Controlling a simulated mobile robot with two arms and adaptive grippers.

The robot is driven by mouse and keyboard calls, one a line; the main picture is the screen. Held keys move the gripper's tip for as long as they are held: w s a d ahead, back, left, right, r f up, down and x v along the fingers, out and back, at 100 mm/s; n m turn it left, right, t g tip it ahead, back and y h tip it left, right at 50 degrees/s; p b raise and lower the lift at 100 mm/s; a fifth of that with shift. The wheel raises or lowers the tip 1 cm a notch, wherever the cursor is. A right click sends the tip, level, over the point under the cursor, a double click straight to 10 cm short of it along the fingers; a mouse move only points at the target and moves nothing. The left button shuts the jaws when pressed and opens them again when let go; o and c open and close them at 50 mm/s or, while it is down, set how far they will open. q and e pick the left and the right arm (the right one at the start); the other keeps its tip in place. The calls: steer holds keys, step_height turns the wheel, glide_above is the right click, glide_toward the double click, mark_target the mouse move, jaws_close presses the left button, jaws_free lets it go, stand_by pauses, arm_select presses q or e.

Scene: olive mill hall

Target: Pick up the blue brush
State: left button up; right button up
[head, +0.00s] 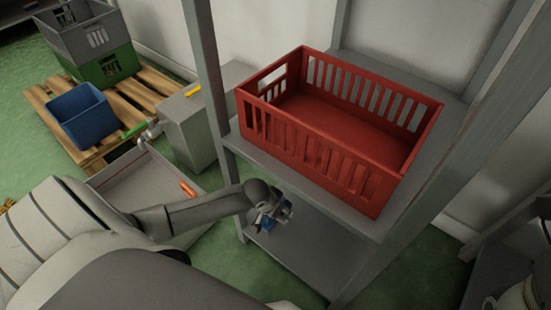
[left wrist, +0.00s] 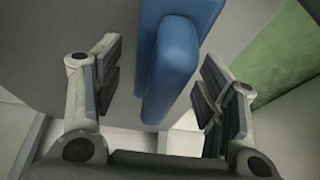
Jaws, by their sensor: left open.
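The blue brush (left wrist: 172,70) shows in the left wrist view as a rounded blue block, standing between the two fingers of my left gripper (left wrist: 163,85). The fingers are apart, with a gap visible on both sides of the brush. In the head view my left gripper (head: 271,213) is at the front edge of the shelf rack, below the red crate. Only small bits of blue show there, mostly hidden by the gripper. My right gripper is not in view.
The red crate (head: 379,188) stands on the upper shelf (head: 236,146), close above my left arm. A lower shelf (head: 300,258) lies beneath, mostly bare. At the left are a grey cabinet (head: 190,130), a wooden pallet (head: 35,98) and a blue bin (head: 82,117).

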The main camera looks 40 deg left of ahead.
arm_select(q)
steer(key=shift+b+x, duration=0.5)
steer(key=shift+x, duration=0.55)
jaws_close()
